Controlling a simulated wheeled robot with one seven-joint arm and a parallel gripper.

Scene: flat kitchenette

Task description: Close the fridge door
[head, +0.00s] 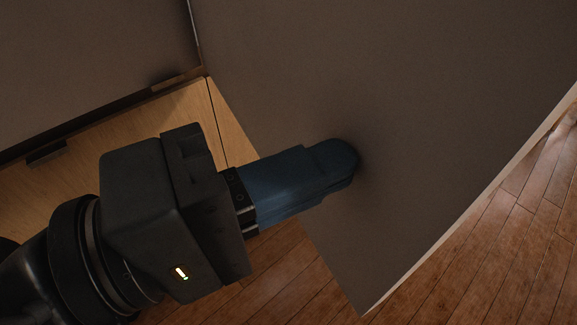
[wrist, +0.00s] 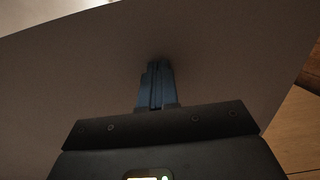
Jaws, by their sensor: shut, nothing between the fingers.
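The fridge door (head: 420,130) is a large, flat grey-brown panel that fills the right and upper middle of the head view. It stands at an angle to the dark panel beside it, with its lower edge above the wood floor. My gripper (head: 340,165) is shut and empty. Its blue fingertips are at the door's face, touching or very close to it. In the wrist view the fingers of my gripper (wrist: 159,68) point straight at the same door panel (wrist: 80,70). The handle and the fridge's inside are not visible.
A dark flat panel (head: 90,60) with a light wood front (head: 165,120) below it stands at the left. The plank floor (head: 520,230) is bare at the lower right and below the door.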

